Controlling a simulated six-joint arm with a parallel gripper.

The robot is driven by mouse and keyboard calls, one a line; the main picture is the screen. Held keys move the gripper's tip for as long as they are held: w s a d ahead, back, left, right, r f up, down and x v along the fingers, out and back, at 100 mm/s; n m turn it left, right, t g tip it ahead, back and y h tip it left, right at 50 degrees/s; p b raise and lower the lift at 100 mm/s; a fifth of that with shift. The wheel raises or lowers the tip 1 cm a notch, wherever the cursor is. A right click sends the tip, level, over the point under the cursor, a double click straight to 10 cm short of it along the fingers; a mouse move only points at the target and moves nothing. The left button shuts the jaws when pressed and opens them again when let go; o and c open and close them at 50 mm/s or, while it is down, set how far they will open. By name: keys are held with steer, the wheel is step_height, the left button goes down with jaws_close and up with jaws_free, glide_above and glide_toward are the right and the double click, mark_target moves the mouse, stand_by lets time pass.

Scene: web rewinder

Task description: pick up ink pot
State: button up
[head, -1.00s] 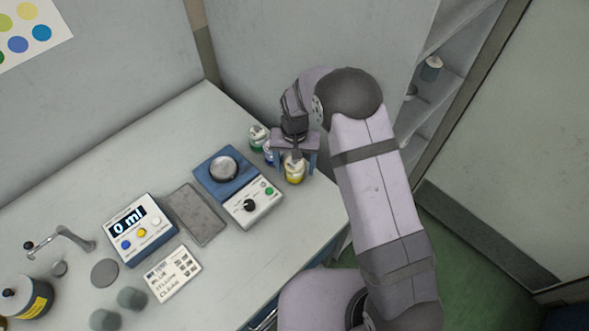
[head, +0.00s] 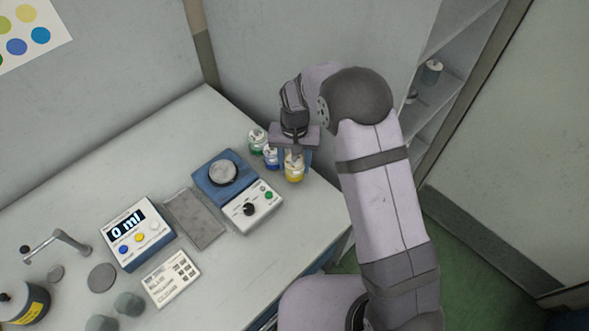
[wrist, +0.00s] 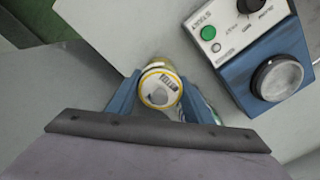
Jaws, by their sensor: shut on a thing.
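The yellow ink pot (head: 294,169) stands near the table's right edge, below my gripper (head: 293,160). In the wrist view the pot (wrist: 159,89) shows its pale lid with a yellow rim, between the two blue fingers of my gripper (wrist: 160,97). The fingers are shut on it from both sides. I cannot tell any gap between the pot and the table. A blue ink pot (head: 271,155) and a green ink pot (head: 257,141) stand close behind it to the left.
A blue scale (head: 203,189) with a round pan and knob panel is left of the pots. A grey tray (head: 195,218) and a meter reading "0 ml" (head: 138,234) lie farther left. The wall is close behind; the table's edge (head: 335,235) is to the right.

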step_height(320, 180, up, 7)
steer(key=shift+f+b, duration=0.1)
steer(key=shift+b, duration=0.7)
steer(key=shift+a+r, duration=0.15)
steer(key=shift+r, duration=0.1)
steer(key=s+a+f+n+p, duration=0.1)
steer(key=a+p, duration=0.2)
steer(key=a, duration=0.3)
steer(key=s+a+n+p, duration=0.1)
steer(key=s+a+p, duration=0.1)
steer(key=a, duration=0.4)
steer(key=s+a+f+n+p, duration=0.1)
steer(key=a+n+p, duration=0.1)
steer(key=a+p, duration=0.2)
steer(key=shift+s+a+f, duration=0.1)
steer(key=shift+a+f, duration=0.05)
steer(key=shift+a, duration=0.3)
steer(key=shift+s+a+f, duration=0.1)
steer(key=shift+a+f, duration=0.05)
steer(key=shift+a, duration=0.3)
steer(key=w+a+r, duration=0.3)
steer(key=r, duration=0.1)
steer(key=shift+w+r, duration=0.3)
steer(key=shift+w, duration=0.1)
steer(key=shift+a+f, duration=0.1)
steer(key=shift+f, duration=0.05)
